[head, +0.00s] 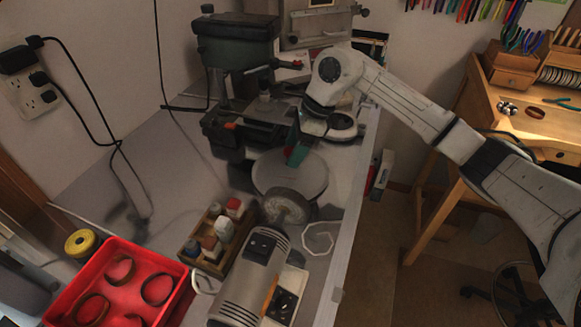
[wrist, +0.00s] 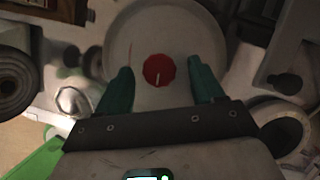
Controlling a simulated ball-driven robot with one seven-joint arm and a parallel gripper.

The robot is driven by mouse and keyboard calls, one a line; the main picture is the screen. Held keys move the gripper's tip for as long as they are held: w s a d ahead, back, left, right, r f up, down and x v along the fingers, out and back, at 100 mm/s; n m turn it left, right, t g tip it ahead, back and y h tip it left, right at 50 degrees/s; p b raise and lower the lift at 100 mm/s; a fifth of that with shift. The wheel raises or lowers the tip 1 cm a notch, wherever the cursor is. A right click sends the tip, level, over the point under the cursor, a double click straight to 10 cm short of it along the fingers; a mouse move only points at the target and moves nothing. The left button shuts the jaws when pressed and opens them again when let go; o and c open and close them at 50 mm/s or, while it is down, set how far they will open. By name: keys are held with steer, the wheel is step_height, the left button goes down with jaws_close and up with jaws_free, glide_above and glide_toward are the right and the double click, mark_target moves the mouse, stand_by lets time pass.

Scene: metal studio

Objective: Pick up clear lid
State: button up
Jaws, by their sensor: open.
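A clear, many-sided piece (head: 319,238) that looks like the clear lid lies on the bench near its right edge, right of the grey motor. A pale rounded outline (wrist: 72,101) left of the fingers in the wrist view may be the same piece; I cannot tell. My gripper (head: 297,150) is over the round pale plate (head: 290,187), behind and left of the clear piece. In the wrist view my gripper (wrist: 160,85) has its two teal fingers spread. Nothing is held.
The grey motor (head: 250,285) with a round wheel (head: 287,207) stands in front of the plate. A wooden tray of small bottles (head: 190,248) and a red bin (head: 165,318) are at left. A green drill press (head: 236,45) rises behind. The bench's right edge is close.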

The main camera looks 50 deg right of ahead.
steer(key=shift+x, duration=1.15)
jaws_close()
